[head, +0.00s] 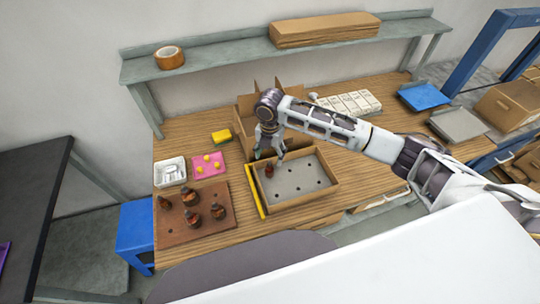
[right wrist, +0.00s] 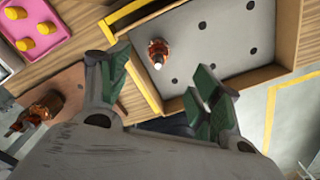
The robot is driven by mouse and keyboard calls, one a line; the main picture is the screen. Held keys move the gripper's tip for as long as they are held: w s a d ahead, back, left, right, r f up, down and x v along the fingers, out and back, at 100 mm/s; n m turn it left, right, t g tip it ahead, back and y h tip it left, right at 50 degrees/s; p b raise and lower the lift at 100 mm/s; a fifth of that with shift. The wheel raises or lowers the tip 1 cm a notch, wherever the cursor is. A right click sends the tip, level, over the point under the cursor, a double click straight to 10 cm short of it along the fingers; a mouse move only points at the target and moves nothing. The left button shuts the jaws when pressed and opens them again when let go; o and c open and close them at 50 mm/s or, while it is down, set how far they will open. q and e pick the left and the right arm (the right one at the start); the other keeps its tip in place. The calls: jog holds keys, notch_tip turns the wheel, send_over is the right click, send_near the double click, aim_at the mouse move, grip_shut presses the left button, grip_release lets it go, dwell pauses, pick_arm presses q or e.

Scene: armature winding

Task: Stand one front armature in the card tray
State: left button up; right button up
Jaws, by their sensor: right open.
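The card tray (head: 322,197) is a brown box with a grey floor pierced by holes. One copper-and-dark armature (head: 269,171) stands in its back left part; in the right wrist view the armature (right wrist: 158,53) shows its pale shaft end. My right gripper (head: 269,154) is over the tray's back left corner, close to this armature. In the right wrist view its green-padded fingers (right wrist: 160,75) are spread, with nothing between them, and the armature is apart from both. Several armatures (head: 192,219) stand on a brown board (head: 175,238) left of the tray. My left gripper is out of view.
A yellow strip (head: 257,194) lies along the tray's left side. A pink tray (head: 199,170) with yellow pieces and a white bin (head: 169,163) sit behind the board. An open carton (head: 243,113) stands behind the tray. A shelf (head: 220,53) with tape overhangs the back.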

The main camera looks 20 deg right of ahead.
jog(key=shift+r, duration=0.15)
jog(key=o, duration=0.6)
jog(key=shift+c, duration=0.2)
notch_tip(320, 180, up, 12)
dwell(0.8)
dwell(0.7)
notch_tip(320, 180, up, 12)
dwell(0.9)
dwell(0.6)
